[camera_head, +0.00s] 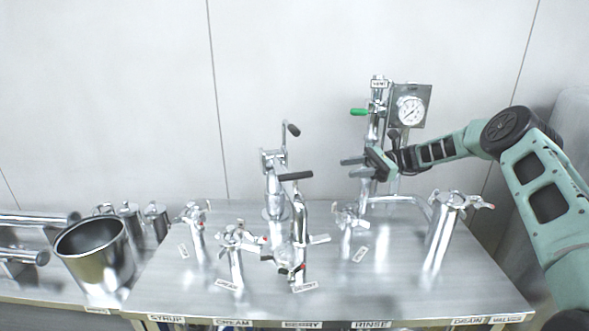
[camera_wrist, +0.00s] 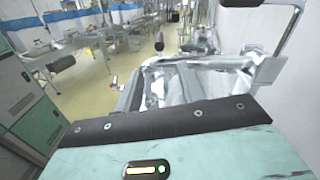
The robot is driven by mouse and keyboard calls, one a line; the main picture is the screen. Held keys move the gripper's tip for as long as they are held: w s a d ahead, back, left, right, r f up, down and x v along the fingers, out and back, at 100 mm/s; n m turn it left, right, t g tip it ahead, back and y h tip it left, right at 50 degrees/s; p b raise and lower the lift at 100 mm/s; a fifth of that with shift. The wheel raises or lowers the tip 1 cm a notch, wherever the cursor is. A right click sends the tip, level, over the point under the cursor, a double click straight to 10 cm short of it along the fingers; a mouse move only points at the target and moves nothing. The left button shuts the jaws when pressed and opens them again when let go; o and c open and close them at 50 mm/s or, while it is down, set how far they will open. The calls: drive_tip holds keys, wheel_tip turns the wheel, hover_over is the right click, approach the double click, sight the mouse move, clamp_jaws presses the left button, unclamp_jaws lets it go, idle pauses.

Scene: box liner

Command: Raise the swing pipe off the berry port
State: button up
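The swing pipe (camera_head: 299,222) is a shiny steel pipe on a central post, with a black handle (camera_head: 296,176) on its near arm and another black grip above. Its down-leg stands at the berry port (camera_head: 290,268), behind the front label reading BERRY; the exact joint is partly hidden by clamps and glare. My gripper (camera_head: 354,167) is to the right of the handle, pointing left, in front of the gauge post. Its two fingers look apart, with nothing seen between them. The wrist view shows blurred steel pipework beyond the dark gripper edge.
A pressure gauge (camera_head: 410,110) and a green-handled valve (camera_head: 359,112) stand at the back right. Capped ports with clamps stand around the swing pipe, with a taller one (camera_head: 441,232) at right. A steel pot (camera_head: 95,254) is at left. Space above the table's left side is clear.

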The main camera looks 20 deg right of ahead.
sight(295, 176)
drive_tip(key=a+p, duration=0.7)
drive_tip(key=a, duration=0.8)
drive_tip(key=shift+s+a+r, duration=0.1)
drive_tip(key=shift+a+r, duration=0.05)
drive_tip(key=shift+a, duration=0.85)
